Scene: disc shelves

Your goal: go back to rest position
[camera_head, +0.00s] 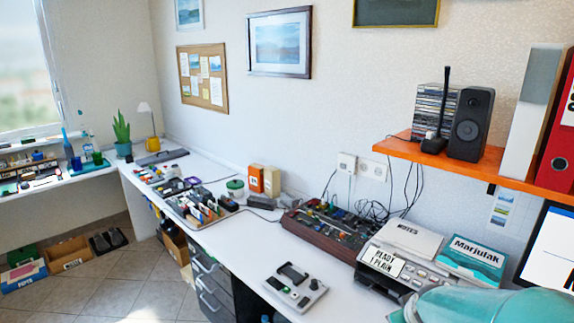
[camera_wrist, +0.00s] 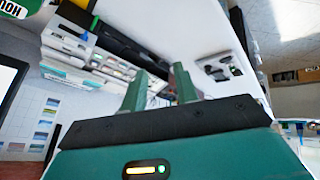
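In the wrist view my gripper (camera_wrist: 160,80) shows two green fingers standing apart, with a gap between them. I see nothing held in the gap. The wrist view is strongly tilted, with the white desk and its devices beyond the fingers. In the head view a teal rounded part of my own arm fills the bottom right corner; my gripper's fingers are not visible there.
A long white desk (camera_head: 243,254) runs along the wall. It carries a small grey device (camera_head: 295,290), a wooden box of cables (camera_head: 335,232) and a printer (camera_head: 395,265). An orange shelf (camera_head: 400,147) holds a CD stack (camera_head: 432,108) and speaker (camera_head: 470,124). Tiled floor (camera_head: 120,275) shows at left.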

